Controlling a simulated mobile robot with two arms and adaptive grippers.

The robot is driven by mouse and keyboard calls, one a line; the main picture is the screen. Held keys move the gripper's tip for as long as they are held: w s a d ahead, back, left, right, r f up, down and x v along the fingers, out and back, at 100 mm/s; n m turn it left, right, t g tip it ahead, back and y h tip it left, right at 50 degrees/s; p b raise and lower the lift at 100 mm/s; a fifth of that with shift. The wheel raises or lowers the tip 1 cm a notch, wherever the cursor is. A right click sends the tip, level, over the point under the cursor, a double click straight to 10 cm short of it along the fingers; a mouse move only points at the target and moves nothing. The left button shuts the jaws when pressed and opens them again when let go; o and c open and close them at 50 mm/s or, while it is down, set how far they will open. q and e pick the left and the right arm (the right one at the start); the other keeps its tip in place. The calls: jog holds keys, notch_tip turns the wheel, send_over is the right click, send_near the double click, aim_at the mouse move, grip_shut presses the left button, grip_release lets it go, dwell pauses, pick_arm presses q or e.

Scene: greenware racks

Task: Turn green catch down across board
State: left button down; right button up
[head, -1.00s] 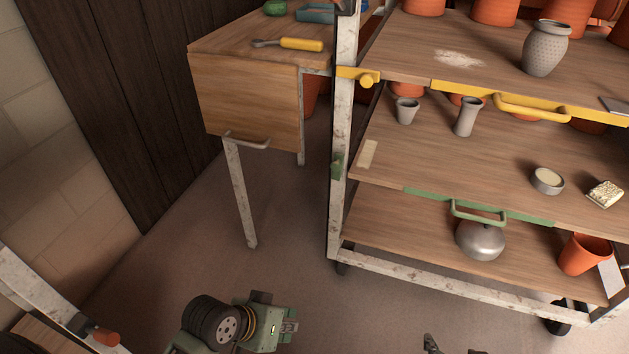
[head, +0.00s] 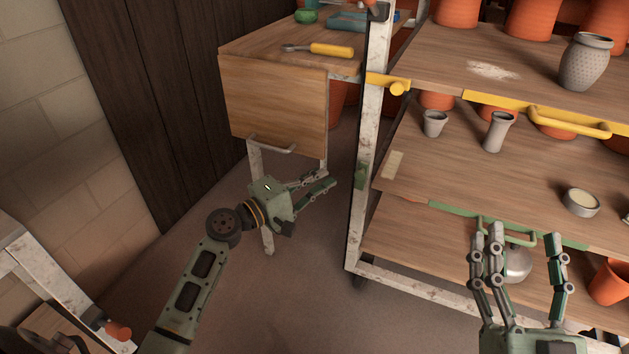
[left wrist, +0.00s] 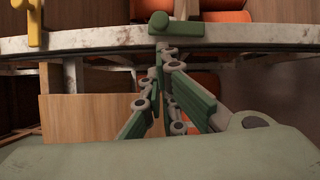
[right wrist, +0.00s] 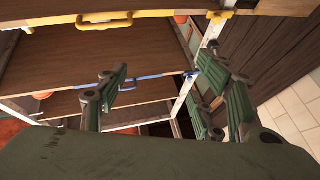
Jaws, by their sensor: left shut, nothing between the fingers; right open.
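The green catch (head: 361,175) sits on the pale front post of the rack, beside the left end of the green-edged board (head: 440,207). In the left wrist view the catch (left wrist: 176,28) is a green bar with a round knob, lying along the post. It does not cross the board in the head view. My left gripper (head: 331,178) is shut and empty, just left of the catch and apart from it. In the left wrist view its fingers point at the catch. My right gripper (head: 522,236) is open and empty in front of the green handle (head: 515,235).
A yellow catch (head: 397,88) crosses the yellow-edged board above. Grey pots (head: 498,132) stand on the green-edged board. A metal lidded pot (head: 518,264) is below. A wooden side table (head: 275,100) stands behind my left gripper. Open floor lies left of the rack.

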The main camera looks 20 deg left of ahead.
aim_at(361, 159)
pick_arm(q)
jog(key=x, duration=0.6)
jog(key=shift+b, duration=0.3)
pick_arm(e)
jog(key=s+r+t, duration=0.2)
jog(key=r, duration=0.1)
jog(key=shift+y, duration=0.3)
pick_arm(q)
jog(key=shift+w+d, duration=0.15)
jog(key=d+p, duration=0.1)
jog(key=d+r+m+p, duration=0.1)
jog(key=p, duration=0.1)
jog(key=shift+d+r+p, duration=0.3)
jog(key=shift+d, duration=0.05)
pick_arm(e)
notch_tip(361, 159, down, 16)
jog(key=w+d+g+h, duration=0.1)
jog(key=w+g+h, duration=0.2)
jog(key=g, duration=0.6)
jog(key=shift+d+f+g, duration=0.2)
jog(key=shift+d+g, duration=0.1)
